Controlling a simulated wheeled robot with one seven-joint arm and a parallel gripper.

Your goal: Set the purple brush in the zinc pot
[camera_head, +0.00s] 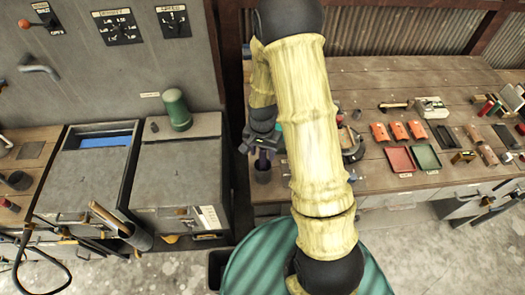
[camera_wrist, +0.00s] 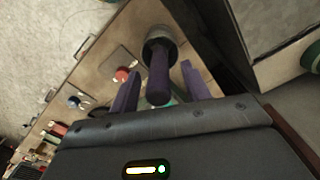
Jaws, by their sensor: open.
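The purple brush (camera_wrist: 159,75) shows in the wrist view with its handle pointing toward my wrist. Its far end is inside the round grey zinc pot (camera_wrist: 170,34). My gripper (camera_wrist: 160,88) is open, with one purple finger on each side of the handle and visible gaps between. In the head view my gripper (camera_head: 263,146) is above the pot (camera_head: 263,176) at the left end of the wooden bench, with a bit of the purple brush (camera_head: 262,158) showing between them. The brush's lower end is hidden inside the pot.
Grey cabinets (camera_head: 178,185) stand left of the bench, with a green cylinder (camera_head: 175,108) on top. Right of my arm, the wooden bench (camera_head: 375,90) holds a red tray (camera_head: 399,160), a green tray (camera_head: 426,156) and several small orange items (camera_head: 398,130).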

